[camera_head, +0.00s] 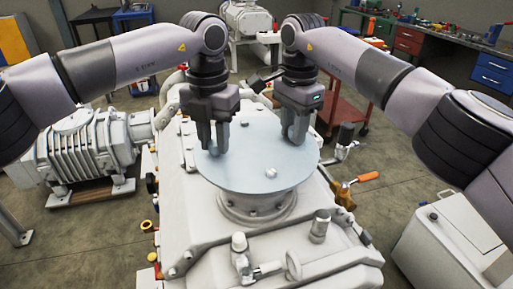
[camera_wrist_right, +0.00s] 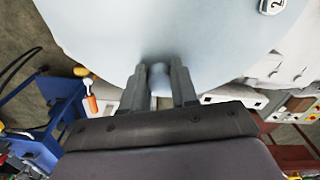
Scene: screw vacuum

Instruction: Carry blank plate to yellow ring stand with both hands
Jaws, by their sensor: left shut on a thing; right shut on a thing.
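The blank plate (camera_head: 245,175) is a flat, pale blue-grey disc with a small knob near its middle. It lies over the round flange (camera_head: 258,208) on top of the white machine; I cannot tell whether it touches the flange. My left gripper (camera_head: 214,150) is shut on a knob at the plate's left side, mostly hidden by its fingers. My right gripper (camera_head: 294,140) is shut on another knob at the far right side. In the right wrist view its fingers (camera_wrist_right: 159,78) close around that knob, with the plate (camera_wrist_right: 150,30) beyond. I cannot make out a yellow ring stand.
The white machine (camera_head: 205,245) fills the middle, with fittings and an orange-handled valve (camera_head: 367,177) at its right. A ribbed pump (camera_head: 90,150) stands on the left. A red cart (camera_head: 350,105) and a workbench (camera_head: 440,40) stand behind at right. Floor shows on both sides.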

